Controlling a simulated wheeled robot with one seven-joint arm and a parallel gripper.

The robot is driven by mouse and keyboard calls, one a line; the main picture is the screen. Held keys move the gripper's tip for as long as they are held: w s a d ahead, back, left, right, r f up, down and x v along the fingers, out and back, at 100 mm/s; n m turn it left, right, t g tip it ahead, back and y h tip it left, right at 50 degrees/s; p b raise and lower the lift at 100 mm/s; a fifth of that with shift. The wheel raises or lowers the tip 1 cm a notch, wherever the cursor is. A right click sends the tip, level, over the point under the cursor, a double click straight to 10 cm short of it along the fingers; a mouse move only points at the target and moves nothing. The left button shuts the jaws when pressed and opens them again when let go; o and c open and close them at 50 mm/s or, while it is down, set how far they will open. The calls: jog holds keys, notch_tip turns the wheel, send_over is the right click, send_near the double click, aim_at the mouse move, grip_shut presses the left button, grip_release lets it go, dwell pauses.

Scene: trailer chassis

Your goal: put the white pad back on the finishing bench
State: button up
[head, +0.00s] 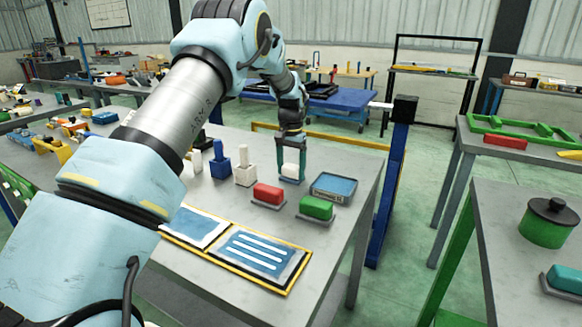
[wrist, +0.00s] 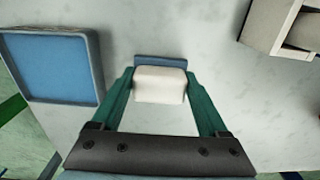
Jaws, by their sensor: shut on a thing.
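The white pad (head: 290,171) is between the fingers of my gripper (head: 290,165), over the far part of a grey bench (head: 338,232). In the wrist view the white pad (wrist: 160,84) sits between the two green fingertips (wrist: 160,82), and my gripper is shut on it. A blue strip (wrist: 160,61) shows right beside the pad's far edge; whether it touches the pad I cannot tell. The pad is low over the bench top, and its underside is hidden, so I cannot tell whether it rests there.
A blue-topped tray (head: 334,186) stands right of my gripper. A red block (head: 268,194) and a green block (head: 316,208) are nearer. White (head: 245,170) and blue (head: 220,164) upright pieces stand left. A yellow-edged panel (head: 255,252) lies in front. Bare bench surrounds the pad.

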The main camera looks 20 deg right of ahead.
aim_at(291, 167)
jog(key=shift+f, duration=0.1)
jog(key=o, duration=1.5)
notch_tip(291, 167, up, 12)
jog(key=shift+r+b, duration=0.2)
jog(key=shift+b, duration=1.05)
